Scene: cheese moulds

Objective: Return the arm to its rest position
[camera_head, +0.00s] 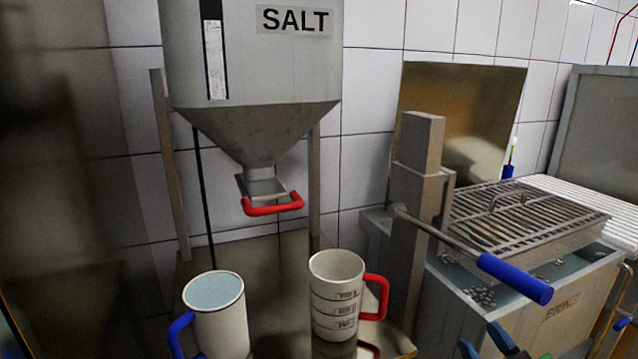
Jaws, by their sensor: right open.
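My right gripper (483,341) shows at the bottom edge, right of centre. Only its dark fingertips with teal ends are in the picture, and they stand apart with nothing visible between them. It is in front of the brine tank (560,320), below a blue-handled lever (515,279). The rest of the right arm is cut off by the frame. My left gripper is not in view.
A salt hopper (265,75) with a red handle (273,206) hangs above a white jug with a blue handle (218,315) and a marked jug with a red handle (335,285). A metal grate (525,225) lies over the tank.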

